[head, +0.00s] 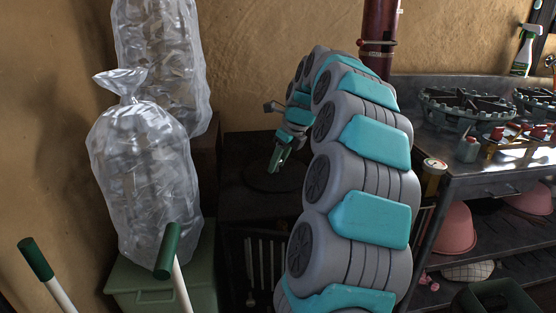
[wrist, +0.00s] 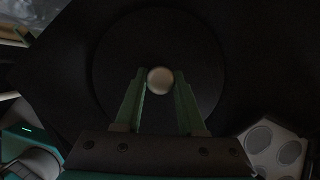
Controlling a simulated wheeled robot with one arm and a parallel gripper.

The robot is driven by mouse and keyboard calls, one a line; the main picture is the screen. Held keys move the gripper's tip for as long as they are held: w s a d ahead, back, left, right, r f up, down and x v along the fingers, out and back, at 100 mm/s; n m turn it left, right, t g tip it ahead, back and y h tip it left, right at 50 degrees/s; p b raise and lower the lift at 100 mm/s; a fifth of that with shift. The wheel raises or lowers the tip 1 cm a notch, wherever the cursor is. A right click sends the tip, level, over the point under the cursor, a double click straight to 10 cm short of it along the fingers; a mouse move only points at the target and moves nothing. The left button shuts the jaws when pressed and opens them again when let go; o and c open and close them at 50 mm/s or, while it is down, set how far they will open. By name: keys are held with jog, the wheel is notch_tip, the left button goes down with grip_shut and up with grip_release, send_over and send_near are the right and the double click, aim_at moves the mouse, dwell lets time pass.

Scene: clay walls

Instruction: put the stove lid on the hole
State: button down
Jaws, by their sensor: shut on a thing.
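The stove lid (head: 258,183) is a dark round disc at the top of the black stove (head: 258,214), in the middle of the head view. In the wrist view the lid (wrist: 160,35) fills the centre, with a pale round knob (wrist: 160,80) in its middle. My gripper (head: 276,166) points down at the lid, and in the wrist view its green fingers (wrist: 160,82) lie on either side of the knob, shut on it. The hole is not visible. I cannot tell whether the lid rests on the stove or is slightly raised.
Clear bags of bottles (head: 140,170) stand left of the stove, the front one on a green bin (head: 160,285). A red-brown pipe (head: 379,35) rises behind. A metal table (head: 475,175) with burners stands at right. Green-handled poles (head: 36,260) are at front left.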

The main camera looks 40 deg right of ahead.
jog(key=shift+c, duration=2.1)
grip_release()
jog(key=shift+r, duration=0.1)
